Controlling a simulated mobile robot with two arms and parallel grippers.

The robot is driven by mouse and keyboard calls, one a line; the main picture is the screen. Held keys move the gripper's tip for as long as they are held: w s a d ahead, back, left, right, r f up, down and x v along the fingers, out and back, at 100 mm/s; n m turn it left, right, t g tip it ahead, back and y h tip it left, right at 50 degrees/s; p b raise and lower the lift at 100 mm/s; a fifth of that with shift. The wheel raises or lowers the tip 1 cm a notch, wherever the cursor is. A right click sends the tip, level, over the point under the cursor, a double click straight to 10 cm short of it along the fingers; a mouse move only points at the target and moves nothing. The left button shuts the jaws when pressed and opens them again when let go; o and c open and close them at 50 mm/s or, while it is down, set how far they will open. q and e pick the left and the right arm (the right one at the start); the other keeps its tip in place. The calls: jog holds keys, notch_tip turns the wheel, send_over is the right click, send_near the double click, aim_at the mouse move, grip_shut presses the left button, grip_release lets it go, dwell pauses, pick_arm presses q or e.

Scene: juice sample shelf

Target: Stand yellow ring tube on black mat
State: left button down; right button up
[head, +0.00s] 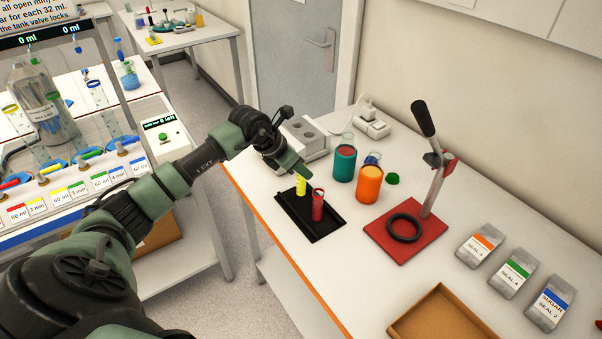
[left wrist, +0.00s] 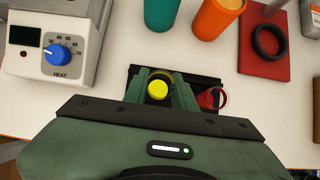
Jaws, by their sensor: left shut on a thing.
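The yellow tube (head: 300,187) is upright over the left part of the black mat (head: 323,229). My left gripper (head: 298,172) is shut on it from above. In the left wrist view the tube's round yellow top (left wrist: 158,89) shows between the fingers of my left gripper (left wrist: 160,92). I cannot tell whether its foot touches the mat. A red tube (head: 318,208) stands on the mat just right of the yellow one; it also shows in the left wrist view (left wrist: 213,98). The mat (left wrist: 204,75) is partly hidden by my gripper there. My right gripper is not in view.
A heater with a blue knob (left wrist: 58,54) stands left of the mat. Teal (head: 343,164) and orange (head: 369,185) containers stand behind it. A red press base (head: 388,238) with a black ring, sachets (head: 513,275) and a brown tray (head: 440,312) lie to the right.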

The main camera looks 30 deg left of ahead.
pick_arm(q)
notch_tip(320, 180, down, 3)
jog(key=shift+r+p, duration=0.15)
jog(key=shift+p, duration=0.15)
jog(key=c, duration=1.1)
grip_release()
jog(key=shift+c, duration=0.2)
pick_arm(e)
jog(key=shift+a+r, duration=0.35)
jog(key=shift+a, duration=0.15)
pick_arm(q)
jog(key=shift+s+a+r, duration=0.15)
jog(key=shift+s+r, duration=0.05)
jog(key=shift+r, duration=0.15)
jog(key=b+v, duration=0.3)
jog(key=v, duration=0.8)
jog(key=shift+s+b, duration=0.2)
jog(key=shift+b, duration=0.15)
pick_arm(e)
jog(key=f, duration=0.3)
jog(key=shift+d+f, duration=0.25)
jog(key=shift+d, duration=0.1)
